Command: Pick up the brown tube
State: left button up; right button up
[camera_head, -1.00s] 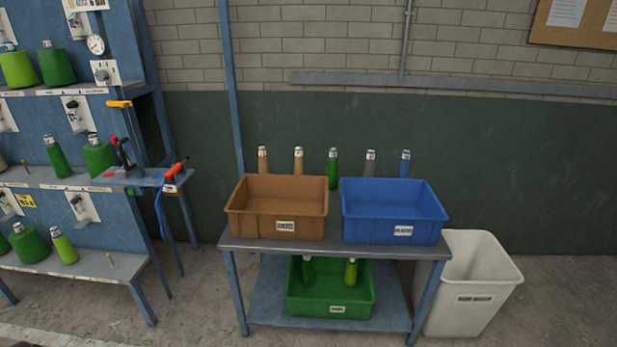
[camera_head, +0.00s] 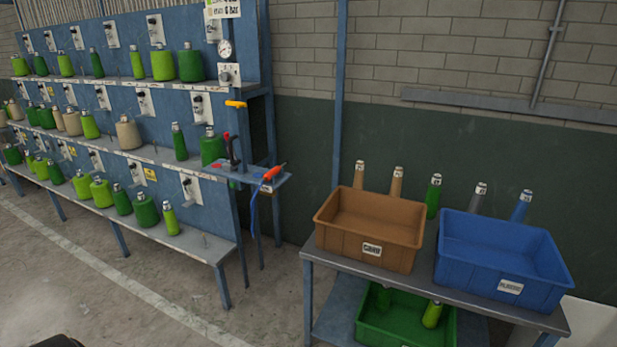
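Two slim tan-brown tubes stand upright behind the brown bin, the left one (camera_head: 359,174) and the right one (camera_head: 397,181), both with pale tops. Their lower ends are hidden by the bin. A green tube (camera_head: 433,196), a grey tube (camera_head: 479,197) and a blue tube (camera_head: 522,206) stand in the same row to the right. Tan bobbins, such as a wide one (camera_head: 128,134), also sit on the rack's middle shelf. Neither of my grippers shows clearly.
A brown bin (camera_head: 369,250) and a blue bin (camera_head: 500,276) stand on a grey table (camera_head: 422,283). A green bin (camera_head: 408,330) with green tubes is below. A long blue rack (camera_head: 160,186) of bobbins stands left. Open floor (camera_head: 60,270) lies before the rack.

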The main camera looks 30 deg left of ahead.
aim_at(359, 176)
jog(key=u, duration=0.5)
jog(key=i, duration=1.45)
jog(key=z, duration=0.55)
